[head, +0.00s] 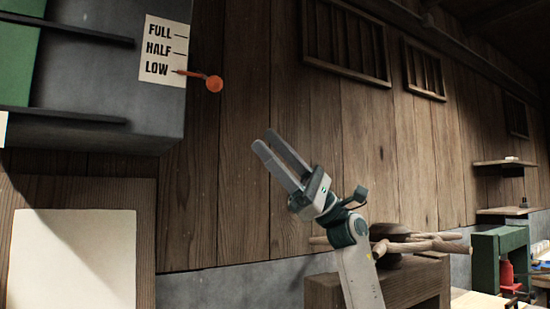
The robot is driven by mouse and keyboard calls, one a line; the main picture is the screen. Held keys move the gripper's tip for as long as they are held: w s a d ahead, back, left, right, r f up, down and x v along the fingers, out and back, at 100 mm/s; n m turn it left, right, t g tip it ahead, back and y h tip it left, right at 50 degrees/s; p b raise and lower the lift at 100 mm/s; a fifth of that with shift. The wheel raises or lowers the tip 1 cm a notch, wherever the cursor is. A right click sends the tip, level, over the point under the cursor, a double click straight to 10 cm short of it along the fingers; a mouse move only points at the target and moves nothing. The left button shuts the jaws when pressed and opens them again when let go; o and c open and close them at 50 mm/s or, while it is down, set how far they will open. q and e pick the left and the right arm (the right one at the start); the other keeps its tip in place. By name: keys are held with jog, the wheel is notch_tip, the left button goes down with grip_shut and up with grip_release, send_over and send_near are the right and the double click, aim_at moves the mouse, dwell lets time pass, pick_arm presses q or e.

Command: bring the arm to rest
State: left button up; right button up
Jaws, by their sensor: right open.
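My right gripper (268,142) is raised in the middle of the head view, its two grey fingers pointing up and to the left. The fingers are apart with nothing between them. The gripper looks clear of everything around it, in front of the wooden wall. Its arm comes up from the lower right. My left gripper is not in view.
At the upper left is a dark box (110,75) with a FULL, HALF, LOW label (164,50). An orange pointer (214,84) sits at LOW. A wooden stand (405,285) with branch-like handles (400,243) is behind my right arm.

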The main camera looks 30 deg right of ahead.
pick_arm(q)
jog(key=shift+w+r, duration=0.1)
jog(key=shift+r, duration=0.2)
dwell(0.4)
